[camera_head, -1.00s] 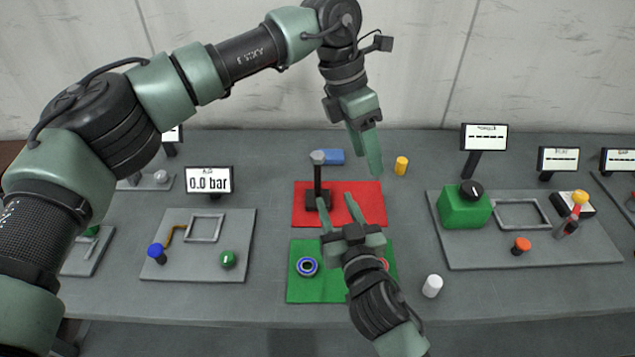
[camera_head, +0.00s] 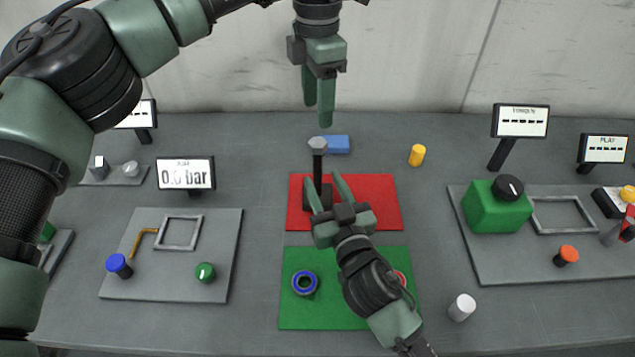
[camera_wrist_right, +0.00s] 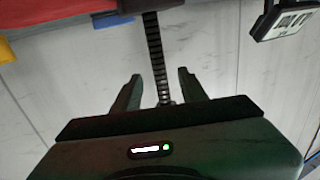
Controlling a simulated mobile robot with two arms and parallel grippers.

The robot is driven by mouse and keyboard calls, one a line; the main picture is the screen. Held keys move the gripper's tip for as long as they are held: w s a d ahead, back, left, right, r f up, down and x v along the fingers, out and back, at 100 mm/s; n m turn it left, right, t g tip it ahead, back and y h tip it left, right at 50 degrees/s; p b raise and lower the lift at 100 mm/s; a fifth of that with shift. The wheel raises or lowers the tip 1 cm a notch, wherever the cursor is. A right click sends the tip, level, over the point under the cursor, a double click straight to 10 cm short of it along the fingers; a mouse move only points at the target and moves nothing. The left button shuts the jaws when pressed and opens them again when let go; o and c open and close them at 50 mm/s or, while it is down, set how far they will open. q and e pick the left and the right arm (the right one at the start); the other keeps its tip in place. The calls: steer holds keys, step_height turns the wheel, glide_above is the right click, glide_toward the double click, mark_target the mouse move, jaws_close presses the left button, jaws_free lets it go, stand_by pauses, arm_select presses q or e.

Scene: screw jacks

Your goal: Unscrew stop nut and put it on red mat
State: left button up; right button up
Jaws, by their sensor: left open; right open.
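The screw jack stands upright on the red mat (camera_head: 378,200); its black base (camera_head: 318,198) carries a dark threaded rod (camera_head: 318,166). A grey hexagonal piece (camera_head: 318,144), seemingly the stop nut, sits on top of the rod. My left gripper (camera_head: 318,114) is open and empty, pointing down above and behind the jack. My right gripper (camera_head: 325,186) is open in front of the jack, partly covering its base. In the right wrist view the threaded rod (camera_wrist_right: 155,50) shows between the open fingers (camera_wrist_right: 157,85); whether they surround it I cannot tell. The hexagonal piece is hidden there.
A green mat (camera_head: 335,315) in front holds a blue ring (camera_head: 305,283) and a red ring (camera_head: 401,279), partly hidden by my right arm. A blue block (camera_head: 337,144), yellow cylinder (camera_head: 417,155) and white cylinder (camera_head: 462,307) stand nearby. Panels with displays flank both sides.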

mark_target(314, 161)
steer(key=x, duration=0.7)
steer(key=shift+w+a+f, duration=0.1)
steer(key=shift+w, duration=0.2)
jaws_close()
stand_by(1.2)
